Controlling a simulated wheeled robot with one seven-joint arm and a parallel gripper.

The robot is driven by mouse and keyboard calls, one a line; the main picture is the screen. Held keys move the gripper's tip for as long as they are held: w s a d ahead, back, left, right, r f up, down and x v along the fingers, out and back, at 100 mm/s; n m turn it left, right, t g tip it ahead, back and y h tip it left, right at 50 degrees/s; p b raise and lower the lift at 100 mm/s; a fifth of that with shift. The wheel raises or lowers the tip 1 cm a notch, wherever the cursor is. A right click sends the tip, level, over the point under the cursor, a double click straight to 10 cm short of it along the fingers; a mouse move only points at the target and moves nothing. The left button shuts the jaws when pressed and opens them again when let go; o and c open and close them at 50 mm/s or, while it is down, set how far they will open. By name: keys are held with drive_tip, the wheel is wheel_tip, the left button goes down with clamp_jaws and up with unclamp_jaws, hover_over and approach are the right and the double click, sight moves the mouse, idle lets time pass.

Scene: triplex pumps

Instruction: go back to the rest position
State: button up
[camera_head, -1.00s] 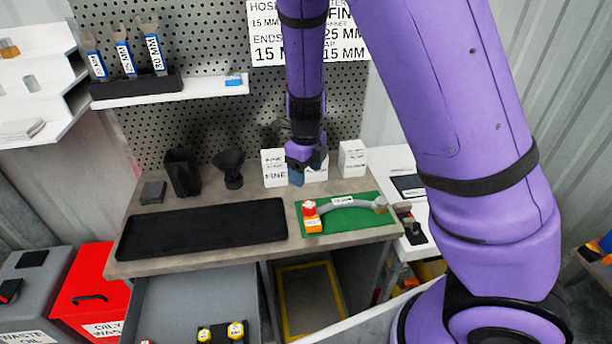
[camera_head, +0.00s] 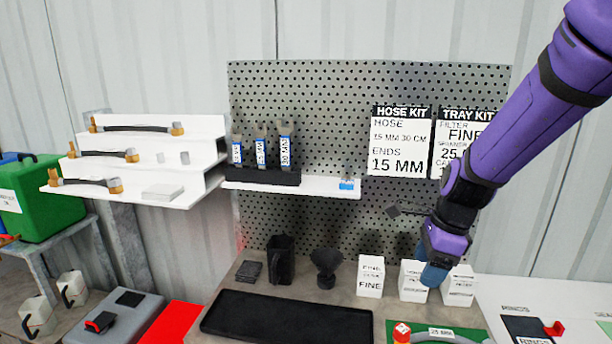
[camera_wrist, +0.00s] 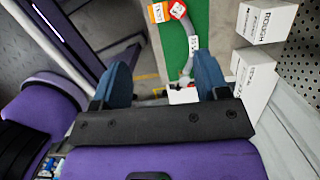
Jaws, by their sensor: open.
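My gripper (camera_head: 434,274) is at the right of the head view, in front of the white filter boxes at the back of the workbench. In the wrist view its two blue fingers (camera_wrist: 164,80) stand wide apart with nothing between them. Beyond the fingers the wrist view shows the green mat (camera_wrist: 202,35), with the grey hose (camera_wrist: 191,42) and its red and orange end pieces on it. The purple arm reaches in from the upper right of the head view.
A black tray (camera_head: 285,319) lies on the bench. White boxes marked FINE (camera_head: 370,277) and others stand behind it. A pegboard (camera_head: 330,110) with a spanner shelf (camera_head: 320,187) rises at the back. A stepped hose rack (camera_head: 205,150) stands left.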

drive_tip(key=s+d+r+n+t+h, duration=0.1)
drive_tip(key=s+d+r+n+t, duration=0.1)
drive_tip(key=s+r+n, duration=0.6)
drive_tip(key=s+d+r+n+t+h, duration=0.1)
drive_tip(key=s+d+r+n, duration=0.3)
drive_tip(key=s+r+n, duration=0.5)
drive_tip(key=shift+s+d+r+n+t, duration=0.2)
drive_tip(key=shift+s+n+t, duration=0.6)
drive_tip(key=shift+s+n, duration=0.7)
drive_tip(key=shift+w, duration=0.3)
